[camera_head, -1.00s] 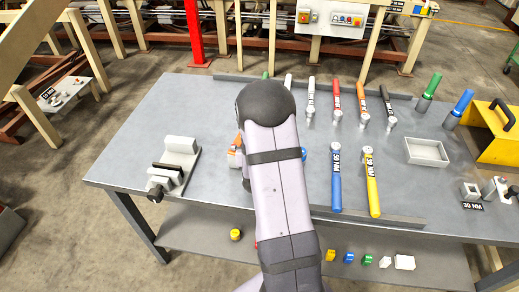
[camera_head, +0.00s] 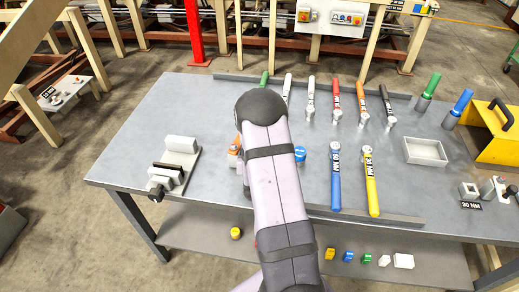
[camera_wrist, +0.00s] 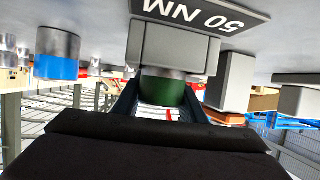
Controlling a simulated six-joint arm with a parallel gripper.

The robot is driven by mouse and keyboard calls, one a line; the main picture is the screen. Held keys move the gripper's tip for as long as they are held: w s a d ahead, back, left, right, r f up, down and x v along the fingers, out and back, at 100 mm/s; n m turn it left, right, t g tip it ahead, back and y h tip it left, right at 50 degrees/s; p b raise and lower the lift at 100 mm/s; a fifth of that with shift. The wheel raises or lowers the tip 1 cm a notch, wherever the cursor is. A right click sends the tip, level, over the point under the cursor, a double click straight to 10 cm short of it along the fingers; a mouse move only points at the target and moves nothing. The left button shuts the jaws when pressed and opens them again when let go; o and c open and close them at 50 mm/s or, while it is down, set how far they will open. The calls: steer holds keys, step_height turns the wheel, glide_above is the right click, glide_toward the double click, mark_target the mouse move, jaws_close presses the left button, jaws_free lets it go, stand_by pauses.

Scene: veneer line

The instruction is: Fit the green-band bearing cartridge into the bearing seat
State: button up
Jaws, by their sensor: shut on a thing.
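In the wrist view, the green-band bearing cartridge (camera_wrist: 165,92) sits between the dark fingers of my gripper (camera_wrist: 163,107), which is shut on it. Its green band faces the camera. A light grey block (camera_wrist: 172,46) stands directly behind its far end, below an upside-down "50 NM" plate (camera_wrist: 205,13). I cannot tell whether this block is the bearing seat, or whether the cartridge touches or enters it. In the head view, my arm hides the gripper, the cartridge and this spot.
A blue-band cylinder (camera_wrist: 57,55) stands to the left in the wrist view. A grey upright block (camera_wrist: 237,80) is close on the right.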

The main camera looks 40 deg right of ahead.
steer(key=shift+f, duration=0.15)
steer(key=o, duration=1.4)
steer(key=shift+r, duration=0.25)
steer(key=shift+s+a+r, duration=0.1)
steer(key=shift+s+a, duration=0.3)
steer(key=shift+s, duration=0.05)
steer(key=b+v, duration=0.1)
steer(key=v, duration=0.7)
steer(key=shift+r, duration=0.25)
steer(key=p, duration=0.3)
steer(key=shift+s+a+r+p, duration=0.25)
steer(key=shift+s+p, duration=0.05)
steer(key=shift+s, duration=0.1)
steer(key=s+p, duration=0.1)
steer(key=p, duration=0.1)
steer(key=shift+a+r+p, duration=0.15)
steer(key=shift+a+p, duration=0.2)
